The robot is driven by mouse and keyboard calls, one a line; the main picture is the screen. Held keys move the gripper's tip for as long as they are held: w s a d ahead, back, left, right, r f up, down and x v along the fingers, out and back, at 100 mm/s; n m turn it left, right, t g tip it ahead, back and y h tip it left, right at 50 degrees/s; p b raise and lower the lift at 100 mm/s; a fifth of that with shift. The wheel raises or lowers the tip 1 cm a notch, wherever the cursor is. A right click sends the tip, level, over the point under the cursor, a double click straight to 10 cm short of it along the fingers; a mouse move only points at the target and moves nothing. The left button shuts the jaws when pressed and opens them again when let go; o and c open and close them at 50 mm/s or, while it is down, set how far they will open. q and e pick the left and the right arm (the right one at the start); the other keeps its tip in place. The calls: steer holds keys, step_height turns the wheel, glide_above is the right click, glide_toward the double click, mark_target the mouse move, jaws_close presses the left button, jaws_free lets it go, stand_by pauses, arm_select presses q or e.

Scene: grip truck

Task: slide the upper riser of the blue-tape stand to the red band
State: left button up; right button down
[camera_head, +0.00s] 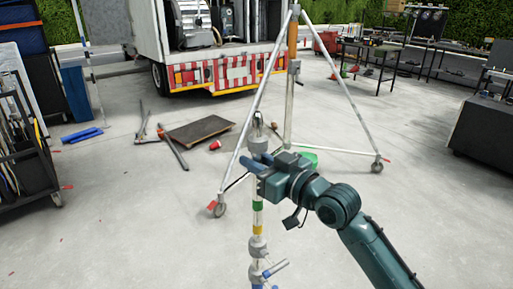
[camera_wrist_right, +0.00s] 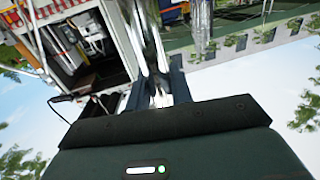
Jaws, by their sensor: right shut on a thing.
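A slim metal stand (camera_head: 258,218) rises in the lower middle of the head view. Its riser carries a green band (camera_head: 258,206) and a yellow band (camera_head: 258,230); a collar with a side handle (camera_head: 275,268) is below. A little blue shows at the bottom edge. My right gripper (camera_head: 262,164) is shut on the upper part of this riser, above the green band. In the right wrist view, pale tubes run up from between my fingers (camera_wrist_right: 158,92). I cannot make out a red band on the riser. My left gripper is not in view.
A wheeled tripod stand (camera_head: 291,85) stands just behind, its legs spread wide. A truck (camera_head: 215,70) is at the back. A dark board (camera_head: 199,130) lies on the floor. A cart (camera_head: 28,150) is at left, tables (camera_head: 385,52) at right. Floor at right is clear.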

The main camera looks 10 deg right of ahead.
mark_target(262, 151)
steer(key=shift+r, duration=1.75)
steer(key=c, duration=0.9)
jaws_free()
steer(key=shift+f, duration=0.15)
